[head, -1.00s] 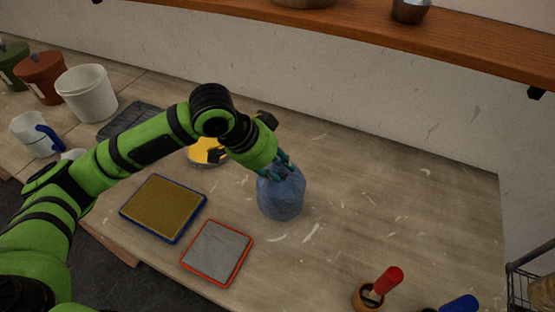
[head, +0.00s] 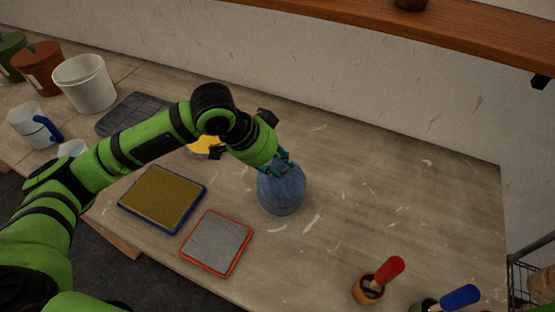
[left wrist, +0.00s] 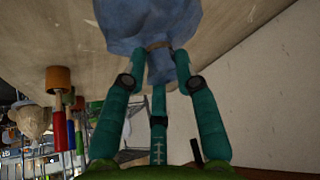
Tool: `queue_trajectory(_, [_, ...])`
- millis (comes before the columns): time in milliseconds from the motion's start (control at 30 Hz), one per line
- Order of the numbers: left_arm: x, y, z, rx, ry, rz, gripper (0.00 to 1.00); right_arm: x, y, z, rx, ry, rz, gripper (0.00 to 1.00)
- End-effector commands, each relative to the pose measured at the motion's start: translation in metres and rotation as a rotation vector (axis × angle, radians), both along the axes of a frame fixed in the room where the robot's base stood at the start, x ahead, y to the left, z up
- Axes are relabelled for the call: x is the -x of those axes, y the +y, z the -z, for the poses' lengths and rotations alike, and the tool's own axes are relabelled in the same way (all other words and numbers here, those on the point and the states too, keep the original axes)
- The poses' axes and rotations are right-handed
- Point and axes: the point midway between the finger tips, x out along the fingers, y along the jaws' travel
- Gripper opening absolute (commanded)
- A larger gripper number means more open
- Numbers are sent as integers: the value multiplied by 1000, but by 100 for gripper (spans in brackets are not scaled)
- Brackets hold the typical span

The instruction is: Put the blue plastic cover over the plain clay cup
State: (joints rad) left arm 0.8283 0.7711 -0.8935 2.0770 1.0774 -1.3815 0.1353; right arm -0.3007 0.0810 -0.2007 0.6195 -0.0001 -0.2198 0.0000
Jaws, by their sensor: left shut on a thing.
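The blue plastic cover (head: 282,192) stands upright on the table in the head view, like a loose bag gathered at its top. My left gripper (head: 281,165) is above it, with its teal fingers shut on the gathered top. In the left wrist view the fingers (left wrist: 160,62) pinch the blue plastic, and the cover (left wrist: 145,22) spreads out beyond them. The plain clay cup is not visible; I cannot tell whether it is under the cover. My right gripper is not in view.
A blue-rimmed tray (head: 162,198) and a red-rimmed tray (head: 217,243) lie left of the cover. Red-handled (head: 389,270) and blue-handled (head: 459,298) tools stand at the front right. A white bucket (head: 85,85) and pitcher (head: 34,125) are at the left. The table right of the cover is clear.

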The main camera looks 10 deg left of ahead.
Motion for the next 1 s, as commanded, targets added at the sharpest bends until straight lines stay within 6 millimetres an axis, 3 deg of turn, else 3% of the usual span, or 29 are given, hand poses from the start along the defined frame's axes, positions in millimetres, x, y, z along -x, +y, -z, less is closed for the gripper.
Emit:
queue_trajectory(267, [0,0,6,1,1,0,0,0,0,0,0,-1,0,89])
queue_trajectory(300, [0,0,6,1,1,0,34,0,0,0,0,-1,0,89])
queue_trajectory(367, [0,0,6,1,1,0,57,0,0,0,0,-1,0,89])
queue_trajectory(767, [1,1,3,-1,-1,0,57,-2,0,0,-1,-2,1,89])
queue_trajectory(1000, [12,17,-31,0,-5,-1,57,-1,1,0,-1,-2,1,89])
